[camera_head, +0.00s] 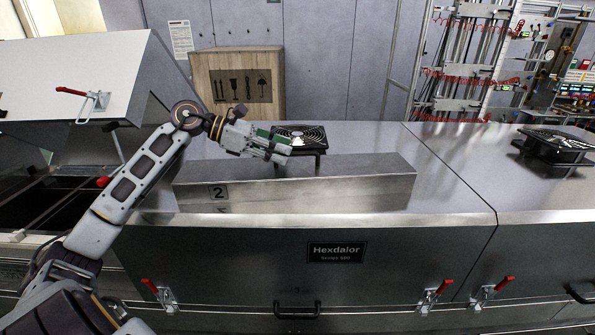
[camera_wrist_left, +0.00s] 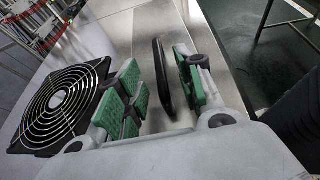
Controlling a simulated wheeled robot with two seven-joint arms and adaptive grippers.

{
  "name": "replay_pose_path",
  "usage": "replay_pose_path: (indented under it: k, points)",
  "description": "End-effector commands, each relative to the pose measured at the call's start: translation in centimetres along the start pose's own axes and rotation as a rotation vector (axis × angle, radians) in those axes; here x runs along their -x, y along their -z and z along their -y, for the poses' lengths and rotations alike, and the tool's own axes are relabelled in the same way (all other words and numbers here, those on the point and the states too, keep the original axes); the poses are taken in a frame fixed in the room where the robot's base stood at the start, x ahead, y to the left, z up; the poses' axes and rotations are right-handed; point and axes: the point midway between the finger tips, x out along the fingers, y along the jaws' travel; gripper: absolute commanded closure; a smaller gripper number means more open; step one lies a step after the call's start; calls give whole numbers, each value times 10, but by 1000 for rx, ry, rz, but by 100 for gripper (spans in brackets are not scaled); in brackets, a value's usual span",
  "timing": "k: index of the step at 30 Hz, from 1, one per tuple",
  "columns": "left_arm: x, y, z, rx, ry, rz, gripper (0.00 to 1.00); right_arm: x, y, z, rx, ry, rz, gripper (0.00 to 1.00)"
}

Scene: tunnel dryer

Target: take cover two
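Cover two (camera_head: 330,191) is a long, low metal box-shaped cover with a "2" label (camera_head: 218,193) on its front face. It rests on the flat top of the dryer. My left gripper (camera_head: 279,148) is over the cover's top, left of its middle. In the left wrist view, its green-padded fingers (camera_wrist_left: 162,84) are open on either side of a black upright handle (camera_wrist_left: 160,68). Gaps show between handle and pads; the handle's lower end is partly hidden. My right gripper is not in view.
A black fan with a round grille (camera_head: 300,137) stands just behind the cover; it also shows in the left wrist view (camera_wrist_left: 58,105). Another fan (camera_head: 557,146) is at the right. A raised metal lid (camera_head: 75,75) stands at the left over a dark opening. Red-handled latches (camera_head: 433,297) line the front.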

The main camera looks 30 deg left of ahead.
Motion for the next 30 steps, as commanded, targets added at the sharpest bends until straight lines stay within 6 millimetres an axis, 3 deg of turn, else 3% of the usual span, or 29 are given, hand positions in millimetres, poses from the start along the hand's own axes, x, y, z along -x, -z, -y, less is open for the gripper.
replay_pose_path:
  k: [15, 30]
  points:
    - [-35, -3, 0, 1, 0, 1, 64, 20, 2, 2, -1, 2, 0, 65]
    - [-38, -2, 0, 1, 0, 0, 64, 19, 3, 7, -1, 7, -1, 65]
